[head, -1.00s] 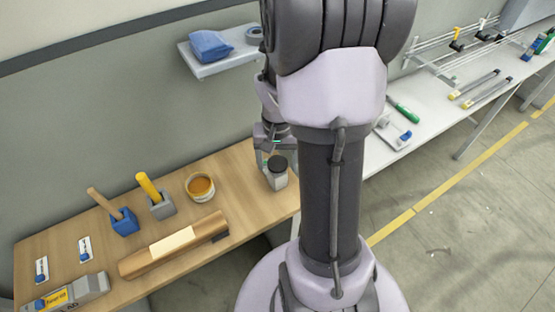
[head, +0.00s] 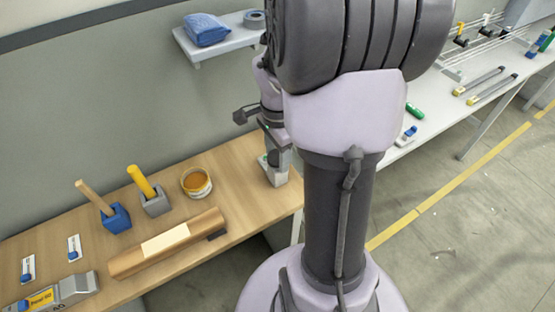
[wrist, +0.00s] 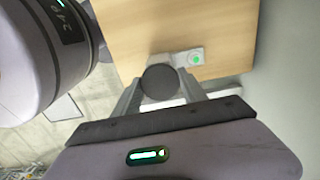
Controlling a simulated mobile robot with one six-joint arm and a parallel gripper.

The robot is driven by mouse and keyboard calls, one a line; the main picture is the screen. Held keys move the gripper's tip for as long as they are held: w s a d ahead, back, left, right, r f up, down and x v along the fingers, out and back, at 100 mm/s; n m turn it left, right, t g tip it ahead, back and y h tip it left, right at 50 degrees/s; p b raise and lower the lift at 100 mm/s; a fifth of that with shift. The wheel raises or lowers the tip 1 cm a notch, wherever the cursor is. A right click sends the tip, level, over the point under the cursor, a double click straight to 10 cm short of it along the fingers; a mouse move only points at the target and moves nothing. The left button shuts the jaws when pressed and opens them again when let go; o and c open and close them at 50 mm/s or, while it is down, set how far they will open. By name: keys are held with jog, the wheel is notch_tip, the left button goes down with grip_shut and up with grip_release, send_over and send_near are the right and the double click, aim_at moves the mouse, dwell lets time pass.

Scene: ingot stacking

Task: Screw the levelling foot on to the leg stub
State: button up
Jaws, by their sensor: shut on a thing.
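My gripper (wrist: 160,83) is shut on a dark round disc, which I take to be the levelling foot (wrist: 160,81). The disc's flat face shows between the two grey fingers in the wrist view. In the head view my gripper (head: 275,154) is at the right end of the wooden bench, directly above a pale grey block (head: 274,177). A grey fixture with a green light (wrist: 195,57) stands just beyond the foot in the wrist view. The leg stub cannot be made out. Whether foot and stub touch or are threaded together is hidden.
The wooden bench (head: 235,165) also holds an orange-filled tub (head: 196,182), a blue holder (head: 117,219), a grey holder (head: 156,203) and a long brown piece (head: 167,243). A wall shelf (head: 225,42) is above. A white bench (head: 445,105) stands at right.

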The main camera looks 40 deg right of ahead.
jog(key=m+b, duration=0.2)
jog(key=m, duration=0.1)
jog(key=shift+w+f, duration=0.1)
jog(key=shift+f, duration=0.2)
jog(key=m+b, duration=0.1)
jog(key=m, duration=0.2)
jog(key=m+b, duration=0.1)
jog(key=m, duration=0.2)
jog(key=shift+b, duration=0.4)
jog(key=shift+r+m, duration=0.3)
jog(key=shift+m, duration=0.9)
jog(key=shift+r, duration=0.1)
jog(key=o, duration=1.3)
jog(key=shift+c, duration=0.2)
notch_tip(320, 180, up, 4)
jog(key=p, duration=0.2)
jog(key=shift+f+p, duration=0.2)
jog(key=shift+p, duration=0.15)
jog(key=shift+f, duration=0.1)
